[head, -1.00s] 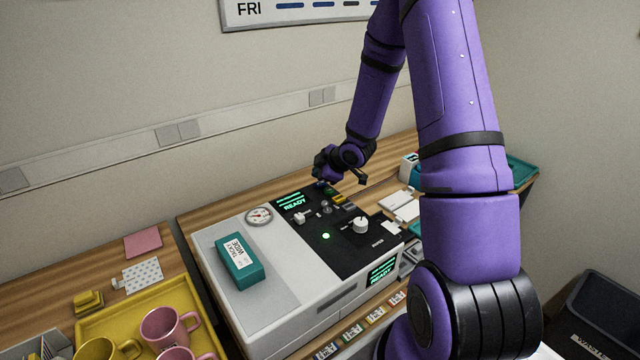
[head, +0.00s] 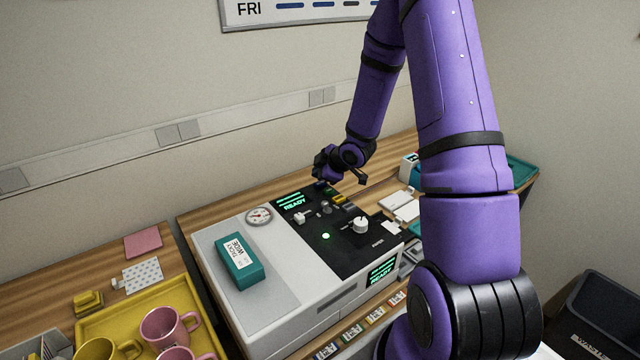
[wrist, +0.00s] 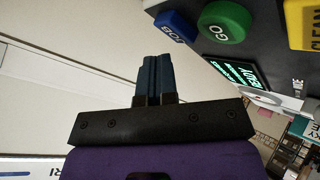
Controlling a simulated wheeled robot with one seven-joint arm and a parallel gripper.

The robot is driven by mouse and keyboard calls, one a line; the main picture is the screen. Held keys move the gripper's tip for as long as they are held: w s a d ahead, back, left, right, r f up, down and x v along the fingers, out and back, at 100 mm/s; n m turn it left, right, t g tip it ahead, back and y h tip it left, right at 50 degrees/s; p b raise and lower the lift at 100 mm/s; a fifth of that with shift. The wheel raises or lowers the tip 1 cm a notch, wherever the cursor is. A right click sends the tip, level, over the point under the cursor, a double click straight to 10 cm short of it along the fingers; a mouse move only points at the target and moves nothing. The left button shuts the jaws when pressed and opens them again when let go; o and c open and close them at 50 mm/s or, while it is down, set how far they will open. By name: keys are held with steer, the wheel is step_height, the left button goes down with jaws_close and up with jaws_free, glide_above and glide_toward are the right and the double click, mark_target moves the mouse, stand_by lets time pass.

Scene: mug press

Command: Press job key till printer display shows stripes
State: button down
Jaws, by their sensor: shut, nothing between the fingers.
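The printer (head: 290,290) is a pale machine with a black control panel. Its small panel display (head: 292,201) shows green READY with lit lines above it; it also shows in the wrist view (wrist: 238,80), tilted and hard to read. The blue job key (wrist: 174,27) is at the panel edge beside the green GO key (wrist: 225,20) and yellow CLEAN key (wrist: 302,24). My gripper (wrist: 155,58) is shut and empty, its tips close to the blue key with a small gap in the wrist view. In the head view my gripper (head: 321,178) is over the panel's far end, partly hiding the keys.
A teal box (head: 240,262) lies on the printer's lid. A round gauge (head: 259,215), a white knob (head: 361,225) and small switches are on the printer top. A yellow tray (head: 130,310) with mugs stands left. A second green READY display (head: 382,270) is on the front.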

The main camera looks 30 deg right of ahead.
mark_target(319, 184)
steer(key=shift+f, duration=0.2)
steer(key=shift+f, duration=0.2)
steer(key=shift+f, duration=0.5)
stand_by(0.8)
steer(key=shift+r, duration=0.9)
steer(key=shift+r, duration=2.5)
steer(key=shift+r, duration=0.1)
